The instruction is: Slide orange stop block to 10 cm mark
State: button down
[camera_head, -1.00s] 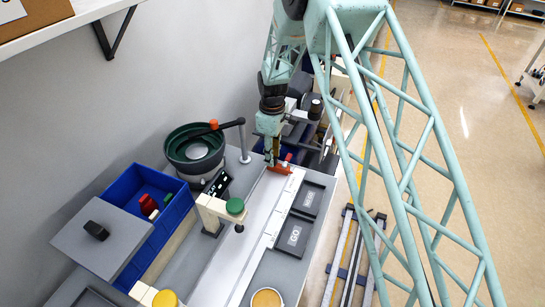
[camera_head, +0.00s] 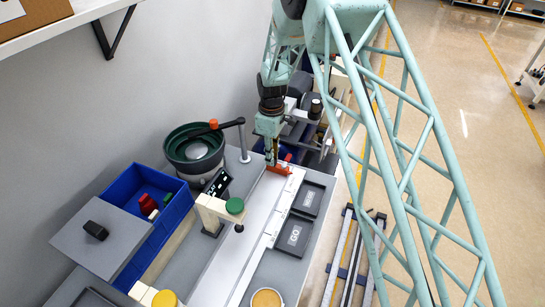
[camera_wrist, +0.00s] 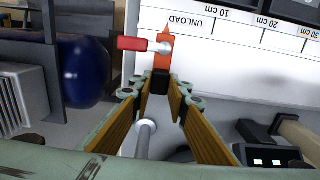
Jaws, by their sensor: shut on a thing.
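The orange stop block (camera_wrist: 166,52) sits on the white scale strip (camera_wrist: 205,50) in the wrist view, its pointed tip left of the printed word UNLOAD. The 10 cm mark (camera_wrist: 228,14) is further right along the strip. A red lever (camera_wrist: 132,43) with a silver pivot lies across the block. My gripper (camera_wrist: 160,88) is shut on the black tab at the block's near end. In the head view the orange block (camera_head: 279,169) is at the far end of the strip, with my gripper (camera_head: 271,160) at its left end, partly hiding it.
Two dark trays (camera_head: 295,235) lie along the strip's right side. A beige arm with a green cap (camera_head: 235,206) stands beside the strip, nearer the camera. A green bowl feeder (camera_head: 194,148) and a blue bin (camera_head: 165,218) are to the left. The strip's middle is clear.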

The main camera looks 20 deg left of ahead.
jog(key=s, duration=0.3)
jog(key=s+b, duration=0.1)
jog(key=s, duration=0.4)
jog(key=shift+s+a+b, duration=0.3)
jog(key=shift+a+b, duration=0.05)
jog(key=c, duration=2.5)
grip_release()
jog(key=shift+w, duration=0.1)
jog(key=shift+o, duration=0.2)
jog(key=shift+r, duration=0.1)
notch_tip(320, 180, up, 12)
